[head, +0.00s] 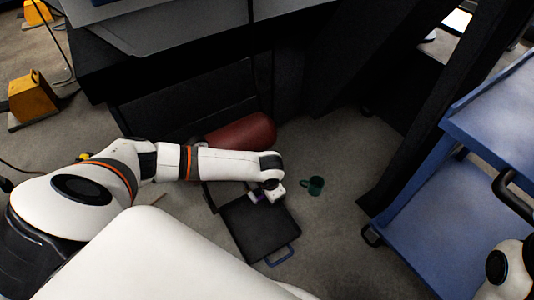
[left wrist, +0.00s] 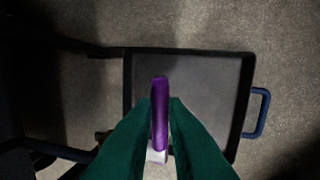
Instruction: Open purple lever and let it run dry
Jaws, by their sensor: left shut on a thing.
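The purple lever (left wrist: 159,112) stands upright in the left wrist view, between the two dark green fingers of my left gripper (left wrist: 159,108). The fingers are shut on it. A small white part shows below it, between the fingers. In the head view a bit of the purple lever (head: 255,197) shows beside my left gripper (head: 268,191), by the end of the red tank (head: 243,132). A black tray (head: 260,233) lies below on the floor. I see no liquid stream, and the valve outlet is hidden. My right gripper is out of view.
The tray has a blue handle (left wrist: 257,113). A blue cart (head: 450,215) stands at the right, a dark machine (head: 185,95) behind. Floor between mug and cart is clear.

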